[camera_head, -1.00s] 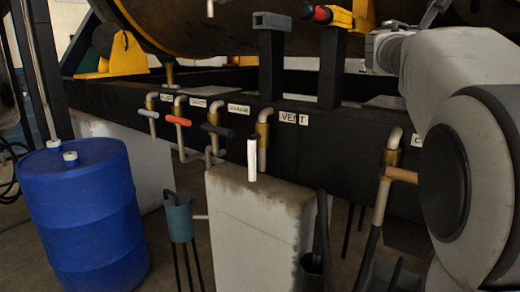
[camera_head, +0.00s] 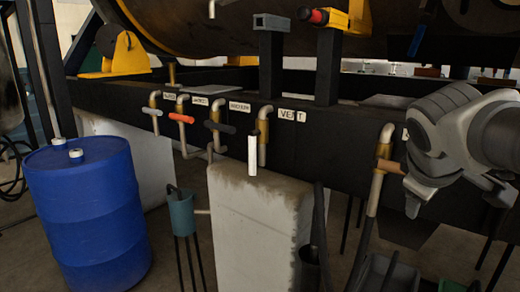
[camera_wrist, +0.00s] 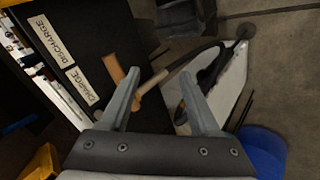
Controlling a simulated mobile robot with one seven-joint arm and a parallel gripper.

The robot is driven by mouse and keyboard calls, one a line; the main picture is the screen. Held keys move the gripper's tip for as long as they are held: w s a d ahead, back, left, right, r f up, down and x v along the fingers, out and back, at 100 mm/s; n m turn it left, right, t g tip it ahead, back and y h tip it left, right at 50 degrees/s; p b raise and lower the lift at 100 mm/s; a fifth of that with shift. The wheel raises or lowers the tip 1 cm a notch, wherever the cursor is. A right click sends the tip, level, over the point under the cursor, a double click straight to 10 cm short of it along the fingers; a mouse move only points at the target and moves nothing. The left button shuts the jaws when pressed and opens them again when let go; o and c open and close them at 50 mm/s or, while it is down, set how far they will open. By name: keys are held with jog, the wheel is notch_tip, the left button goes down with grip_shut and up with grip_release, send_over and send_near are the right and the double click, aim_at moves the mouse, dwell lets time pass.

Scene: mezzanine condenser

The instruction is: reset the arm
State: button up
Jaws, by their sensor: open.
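An orange-brown valve handle (camera_wrist: 114,68) lies just beyond the left finger in that view. I cannot tell whether the finger touches it. In the head view the same handle (camera_head: 389,166) sits on the rightmost pipe, just left of my wrist. Labels reading DISCHARGE (camera_wrist: 49,40) and CHARGE (camera_wrist: 81,86) are on the dark beam.
A blue drum (camera_head: 85,215) stands at the left. A row of valves includes a red handle (camera_head: 181,118) and a white upright handle (camera_head: 252,155) by the VENT label (camera_head: 292,115). A concrete block (camera_head: 262,225) stands below. Grey bins (camera_head: 390,273) are at lower right.

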jog(key=s+a+f+m+g+y+p, duration=0.1)
jog(key=s+a+f+m+y, duration=0.45)
jog(key=s+a+f, duration=0.7)
notch_tip(320, 180, up, 20)
jog(key=a+p, duration=0.1)
jog(key=p, duration=1.7)
jog(key=shift+s+a+m, duration=0.15)
jog(key=shift+a+m, duration=0.15)
jog(key=shift+m, duration=0.05)
jog(key=shift+f+h, duration=0.15)
jog(key=shift+h, duration=0.1)
